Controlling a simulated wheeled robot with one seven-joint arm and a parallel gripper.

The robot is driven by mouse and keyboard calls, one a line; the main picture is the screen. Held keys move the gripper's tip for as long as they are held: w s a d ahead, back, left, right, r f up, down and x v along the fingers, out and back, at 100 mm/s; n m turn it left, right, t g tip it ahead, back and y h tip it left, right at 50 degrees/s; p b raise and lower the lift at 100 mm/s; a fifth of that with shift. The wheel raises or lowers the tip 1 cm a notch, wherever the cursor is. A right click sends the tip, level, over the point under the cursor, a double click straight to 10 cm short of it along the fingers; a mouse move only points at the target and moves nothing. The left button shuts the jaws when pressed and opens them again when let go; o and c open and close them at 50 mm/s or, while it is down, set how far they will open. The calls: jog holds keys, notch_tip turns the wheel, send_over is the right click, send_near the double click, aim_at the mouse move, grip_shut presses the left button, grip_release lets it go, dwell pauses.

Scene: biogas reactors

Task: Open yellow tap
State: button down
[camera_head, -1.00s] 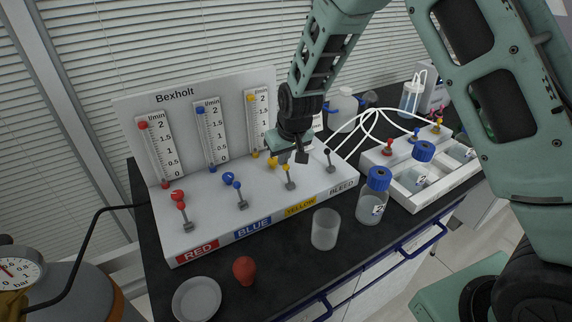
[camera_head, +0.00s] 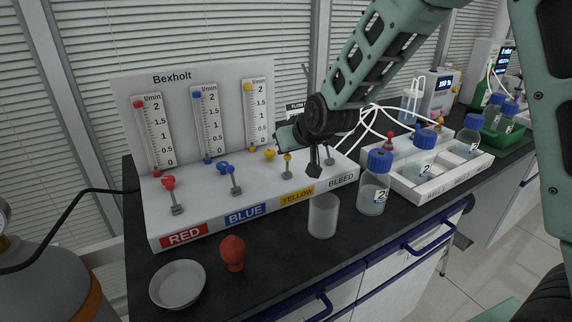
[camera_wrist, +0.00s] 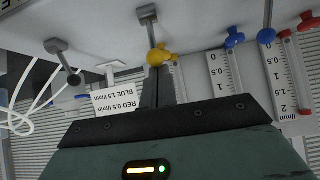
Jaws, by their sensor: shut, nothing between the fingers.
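The yellow tap (camera_head: 287,158) is a grey lever with a yellow ball end, standing roughly upright on the white Bexholt panel, behind the YELLOW label (camera_head: 297,196). My gripper (camera_head: 313,168) is shut and empty, with its fingers pointing down just right of the yellow lever. In the wrist view, which shows the panel upside down, the yellow ball (camera_wrist: 157,57) appears right at the tips of my fingers (camera_wrist: 164,82). I cannot tell whether they touch. The yellow flow gauge (camera_head: 255,112) stands behind, with its yellow marker near the top.
Red (camera_head: 171,184) and blue (camera_head: 234,178) levers stand to the left; the bleed lever (camera_head: 329,157) is close on the right, partly behind my gripper. A clear beaker (camera_head: 323,216), a blue-capped bottle (camera_head: 374,183), a red bulb (camera_head: 232,252) and a dish (camera_head: 177,284) stand in front.

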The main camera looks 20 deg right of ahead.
jog(key=shift+s+d+f+t+b, duration=0.1)
jog(key=shift+s+f+t+b, duration=0.25)
jog(key=shift+f+b, duration=0.45)
jog(key=shift+r+p, duration=0.35)
jog(key=shift+r, duration=0.45)
jog(key=shift+r+p, duration=0.65)
jog(key=shift+r, duration=0.15)
jog(key=shift+w, duration=0.1)
jog(key=r, duration=0.1)
jog(key=w+r+p, duration=0.1)
jog(key=r+p, duration=0.1)
jog(key=shift+w+r, duration=0.2)
jog(key=shift+w, duration=0.05)
jog(key=s+d+r, duration=0.1)
jog(key=s+r, duration=0.2)
jog(key=s, duration=0.5)
jog(key=shift+s+d+b, duration=0.15)
jog(key=shift+b, duration=0.3)
